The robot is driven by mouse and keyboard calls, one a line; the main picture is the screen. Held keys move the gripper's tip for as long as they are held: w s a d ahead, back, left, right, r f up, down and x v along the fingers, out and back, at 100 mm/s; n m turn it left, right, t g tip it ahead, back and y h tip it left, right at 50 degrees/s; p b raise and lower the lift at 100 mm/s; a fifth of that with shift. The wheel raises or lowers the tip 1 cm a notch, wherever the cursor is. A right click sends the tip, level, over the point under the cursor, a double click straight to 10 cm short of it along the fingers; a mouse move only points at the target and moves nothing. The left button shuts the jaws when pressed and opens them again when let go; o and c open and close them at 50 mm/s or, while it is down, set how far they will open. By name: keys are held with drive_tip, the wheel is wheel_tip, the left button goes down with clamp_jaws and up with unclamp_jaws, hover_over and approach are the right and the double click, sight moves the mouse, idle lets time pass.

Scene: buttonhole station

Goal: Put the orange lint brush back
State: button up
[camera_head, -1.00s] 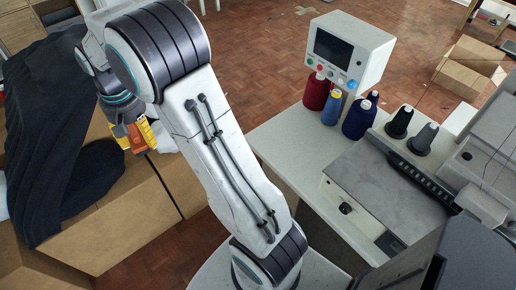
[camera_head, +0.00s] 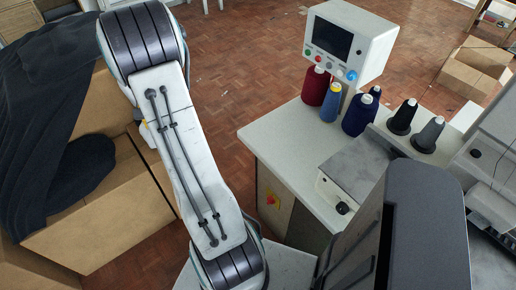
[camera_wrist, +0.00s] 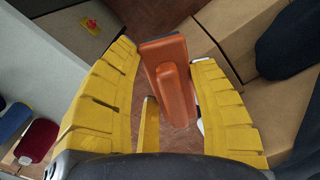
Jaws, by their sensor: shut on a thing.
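The orange lint brush (camera_wrist: 172,85) is in the wrist view, between the two ridged yellow fingers of my gripper (camera_wrist: 168,58). My gripper is shut on it, and the brush points away from the wrist with floor behind it. In the head view my own arm hides the brush and nearly all of the gripper. I cannot make out a place for the brush in these views.
A pale worktable (camera_head: 290,130) holds a control box with a screen (camera_head: 335,40) and several thread spools (camera_head: 316,86). A red knob (camera_head: 270,200) is on its side. Cardboard boxes (camera_head: 110,220) and dark cloth (camera_head: 40,120) lie left. Parquet floor is open behind.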

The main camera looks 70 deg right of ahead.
drive_tip(key=s+d+f+m+b, duration=0.2)
drive_tip(key=s+d+f+m, duration=0.15)
drive_tip(key=s+d, duration=0.35)
drive_tip(key=s+d+f+m+b, duration=0.2)
drive_tip(key=s+d+f, duration=0.2)
drive_tip(key=s+d, duration=0.3)
drive_tip(key=m+b, duration=0.4)
drive_tip(key=m, duration=0.3)
hover_over(296, 152)
wheel_tip(296, 152, down, 4)
wheel_tip(296, 152, down, 6)
drive_tip(key=shift+w+r+p, duration=0.1)
drive_tip(key=shift+r+p, duration=0.15)
drive_tip(key=shift+p, duration=0.8)
drive_tip(key=shift+f, duration=2.2)
drive_tip(key=shift+f, duration=0.1)
drive_tip(key=shift+f, duration=0.15)
drive_tip(key=o, duration=1.1)
drive_tip(key=shift+r, duration=0.25)
